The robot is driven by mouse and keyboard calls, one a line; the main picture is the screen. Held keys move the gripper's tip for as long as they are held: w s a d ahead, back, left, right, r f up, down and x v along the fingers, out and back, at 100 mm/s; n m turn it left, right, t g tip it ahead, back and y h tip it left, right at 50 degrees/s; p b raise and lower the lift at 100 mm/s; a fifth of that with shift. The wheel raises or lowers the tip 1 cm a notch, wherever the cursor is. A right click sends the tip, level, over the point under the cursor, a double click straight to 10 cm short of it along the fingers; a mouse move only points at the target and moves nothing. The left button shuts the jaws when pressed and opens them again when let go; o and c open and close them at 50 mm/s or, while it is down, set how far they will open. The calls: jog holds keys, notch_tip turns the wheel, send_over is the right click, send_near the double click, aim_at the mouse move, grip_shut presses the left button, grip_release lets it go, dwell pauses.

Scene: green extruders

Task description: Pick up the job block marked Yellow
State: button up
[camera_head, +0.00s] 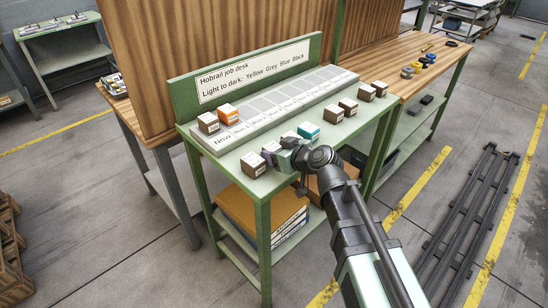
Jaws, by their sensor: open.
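Several small job blocks stand on the green desk (232,172). A brown block (208,122) and an orange-topped block (229,115) sit at the left end of the slotted strip. Pale-topped blocks (253,164) and (271,151) stand near the front left edge. A teal-topped block (308,131) is behind my gripper (284,160), and more brown blocks (348,106) stand to the right. The labels are too small to read, so I cannot tell which is marked Yellow. My gripper is open at the desk's front edge, beside the pale blocks, and partly hides what lies behind it.
A sign (254,77) reads "Hobrail job desk" and "Light to dark: Yellow Grey Blue Black". The pale slotted strip (262,113) runs before it. A wooden bench (420,50) adjoins at right.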

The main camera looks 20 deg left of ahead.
aim_at(274, 148)
jog(key=shift+x, duration=0.8)
jog(key=shift+d, duration=0.1)
jog(key=c, duration=0.7)
notch_tip(274, 148, up, 20)
jog(key=p, duration=2)
